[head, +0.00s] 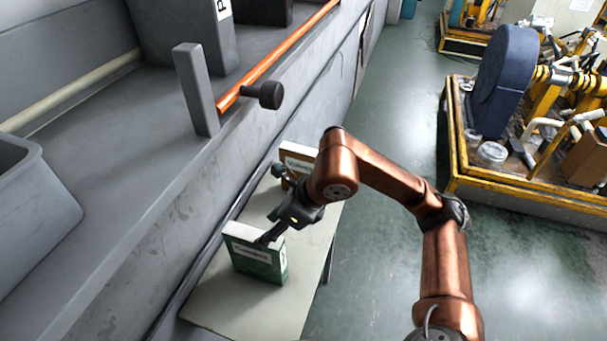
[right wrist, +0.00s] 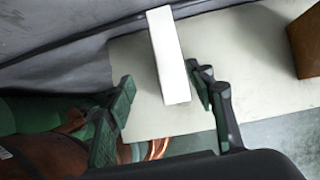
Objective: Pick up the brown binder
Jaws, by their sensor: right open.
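The brown binder (head: 297,158) stands at the far end of the narrow pale table, partly hidden behind my right gripper and arm. A brown block at the right edge of the right wrist view (right wrist: 306,42) appears to be the same binder, outside the fingers. My right gripper (head: 272,206) is open and empty, nearer than the brown binder and above the table by the green binder (head: 262,257). In the right wrist view, the fingers (right wrist: 162,85) lie either side of a white upright slab (right wrist: 169,56), apparently the green binder seen from above. My left gripper is not in view.
The pale table (head: 232,305) stands against a grey wall and ledge (head: 120,180). An orange rail (head: 285,55) and grey post (head: 195,90) sit on the ledge. A yellow-framed machine pallet (head: 530,195) stands at right. Green floor (head: 390,130) is open between.

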